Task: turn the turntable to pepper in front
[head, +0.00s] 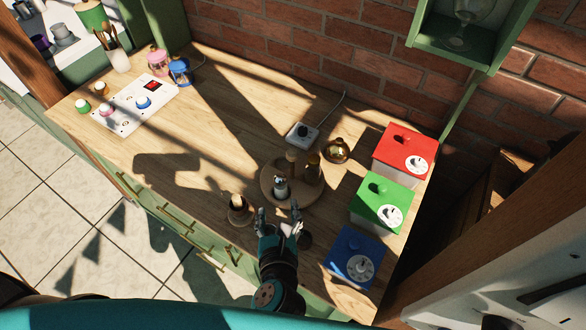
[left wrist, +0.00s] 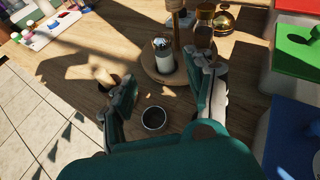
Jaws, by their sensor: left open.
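The turntable (head: 301,193) is a round wooden disc on the counter, right of the middle in the head view. A pale shaker with a metal-looking top (head: 281,187) stands on its near side. A wooden mill (head: 291,160) and a dark brown container (head: 313,170) stand farther back on it. I cannot tell from labels which is the pepper. My left gripper (head: 279,209) is open and empty at the turntable's near edge. In the left wrist view the shaker (left wrist: 162,58) stands beyond and between the open fingers (left wrist: 166,85). My right gripper is not in view.
Red (head: 404,150), green (head: 382,198) and blue (head: 355,257) boxes line the right edge. The counter's middle is clear.

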